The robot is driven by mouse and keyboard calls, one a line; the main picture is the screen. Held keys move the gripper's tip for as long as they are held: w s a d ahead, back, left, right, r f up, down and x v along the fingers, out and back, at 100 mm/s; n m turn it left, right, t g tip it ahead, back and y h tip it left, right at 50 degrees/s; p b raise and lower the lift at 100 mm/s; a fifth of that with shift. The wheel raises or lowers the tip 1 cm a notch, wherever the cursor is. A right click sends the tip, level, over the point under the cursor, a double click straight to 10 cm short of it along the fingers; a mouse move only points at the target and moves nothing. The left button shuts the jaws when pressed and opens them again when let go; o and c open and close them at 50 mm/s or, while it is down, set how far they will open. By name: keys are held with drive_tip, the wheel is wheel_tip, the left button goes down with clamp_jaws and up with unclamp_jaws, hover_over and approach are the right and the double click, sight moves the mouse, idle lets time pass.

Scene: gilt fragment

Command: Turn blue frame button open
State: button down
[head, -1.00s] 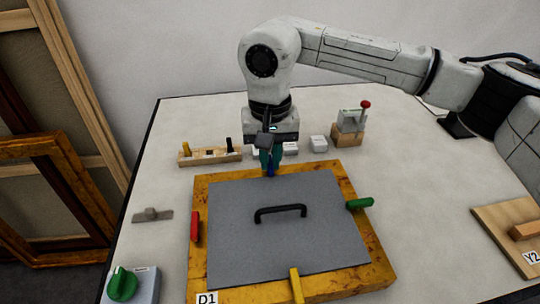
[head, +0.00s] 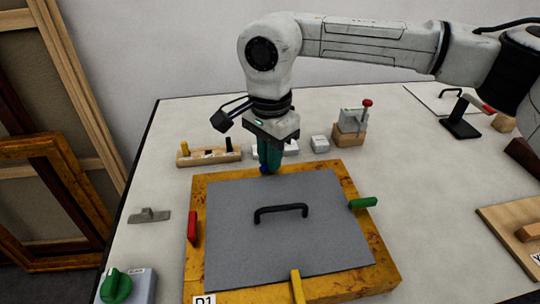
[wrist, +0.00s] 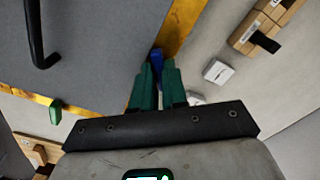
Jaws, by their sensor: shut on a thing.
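The gilt frame (head: 198,262) lies flat on the table with a grey backing board (head: 240,235) in it. The blue button (head: 264,170) is at the middle of the frame's far edge, mostly hidden by my fingers in the head view. Its blue end also shows between the fingertips in the wrist view (wrist: 156,56). My gripper (head: 268,167) points down, with its green fingers shut on the blue button. A red button (head: 192,227) is on the left edge, a green button (head: 362,203) on the right and a yellow button (head: 297,287) on the near edge.
A black handle (head: 281,210) stands up from the board. Behind the frame are a wooden rack (head: 209,157), small white blocks (head: 320,144) and a red-knobbed device (head: 352,122). A scraper (head: 149,215) and green knob box (head: 117,286) are at left.

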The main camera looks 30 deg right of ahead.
drive_tip(key=m, duration=0.3)
drive_tip(key=shift+w+m, duration=0.1)
drive_tip(key=shift+m, duration=0.2)
drive_tip(key=shift+m+b, duration=0.3)
drive_tip(key=shift+m, duration=1.5)
drive_tip(key=c, duration=1.2)
unclamp_jaws()
drive_tip(key=shift+o, duration=0.2)
drive_tip(key=shift+r, duration=0.1)
wheel_tip(320, 180, up, 11)
drive_tip(key=shift+p, duration=0.4)
drive_tip(key=shift+f, duration=0.2)
